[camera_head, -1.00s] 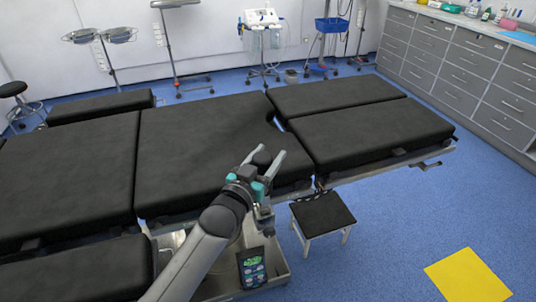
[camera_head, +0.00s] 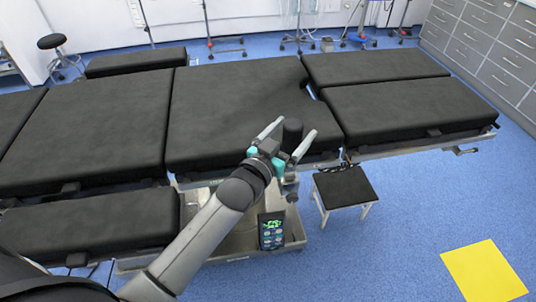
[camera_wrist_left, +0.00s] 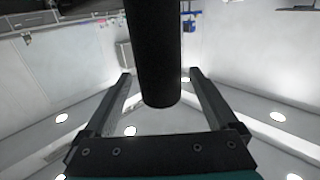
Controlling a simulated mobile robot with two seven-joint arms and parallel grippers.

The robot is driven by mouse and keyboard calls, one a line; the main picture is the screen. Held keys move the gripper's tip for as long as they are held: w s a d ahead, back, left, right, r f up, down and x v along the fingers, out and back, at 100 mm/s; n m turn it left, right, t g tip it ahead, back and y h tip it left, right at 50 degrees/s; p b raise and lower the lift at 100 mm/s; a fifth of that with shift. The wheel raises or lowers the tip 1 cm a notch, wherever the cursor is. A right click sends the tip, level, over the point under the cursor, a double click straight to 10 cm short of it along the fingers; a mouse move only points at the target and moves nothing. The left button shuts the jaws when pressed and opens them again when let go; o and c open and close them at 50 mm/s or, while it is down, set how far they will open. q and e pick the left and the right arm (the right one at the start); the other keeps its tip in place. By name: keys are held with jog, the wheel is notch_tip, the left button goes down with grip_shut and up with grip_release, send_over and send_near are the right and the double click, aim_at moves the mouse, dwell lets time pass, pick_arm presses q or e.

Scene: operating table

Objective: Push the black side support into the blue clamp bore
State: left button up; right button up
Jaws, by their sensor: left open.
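A black rounded cylinder, which looks like the side support (camera_head: 292,134), stands at the near long edge of the operating table. My left gripper (camera_head: 297,129) is open, with one finger on each side of it. In the left wrist view the black side support (camera_wrist_left: 157,55) comes down from the top between the two spread fingers (camera_wrist_left: 159,75). Gaps show on both sides, so the fingers are not closed on it. Some metal hardware shows just below the gripper in the head view. I cannot make out the blue clamp or its bore. My right gripper is out of view.
The operating table (camera_head: 235,105) has black pads in several sections. A black-topped step stool (camera_head: 345,187) stands right of the gripper. A control panel (camera_head: 271,230) sits on the table base below. A yellow mat (camera_head: 484,271) lies on open blue floor at the right.

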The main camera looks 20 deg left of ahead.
pick_arm(q)
jog(key=s+a+p, duration=0.1)
jog(key=s+a, duration=0.1)
jog(key=s, duration=0.9)
jog(key=shift+s+a, duration=0.15)
jog(key=shift+s, duration=0.25)
